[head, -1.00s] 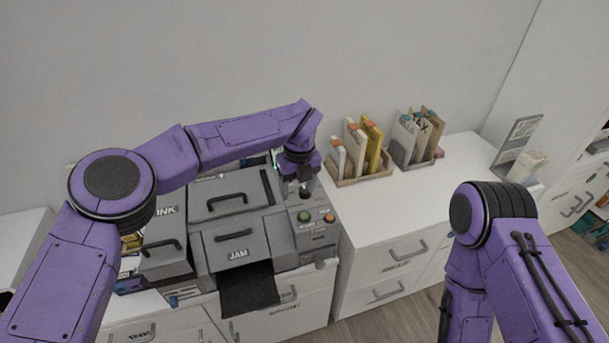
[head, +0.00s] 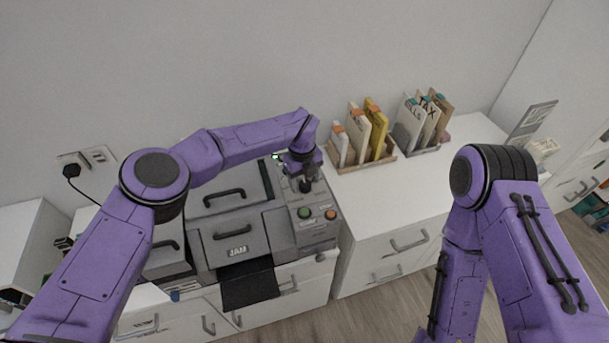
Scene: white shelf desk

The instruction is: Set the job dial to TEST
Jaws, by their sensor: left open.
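The grey machine labelled JAM (head: 238,250) stands on the white desk, with its control panel (head: 316,229) on its right side. A dark round knob (head: 305,186), which looks like the job dial, is at the upper part of the panel. My left gripper (head: 304,178) points down right over it, open, with its fingers about the knob; I cannot tell whether they touch it. The gripper hides most of the dial, and its markings and setting cannot be read. My right arm is at the right, its gripper out of view.
A green button (head: 304,212) and an orange button (head: 330,214) sit just below the dial. File holders (head: 370,153) stand right of the machine on the white desktop (head: 400,185). A wall socket with a black plug (head: 71,171) is at the left.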

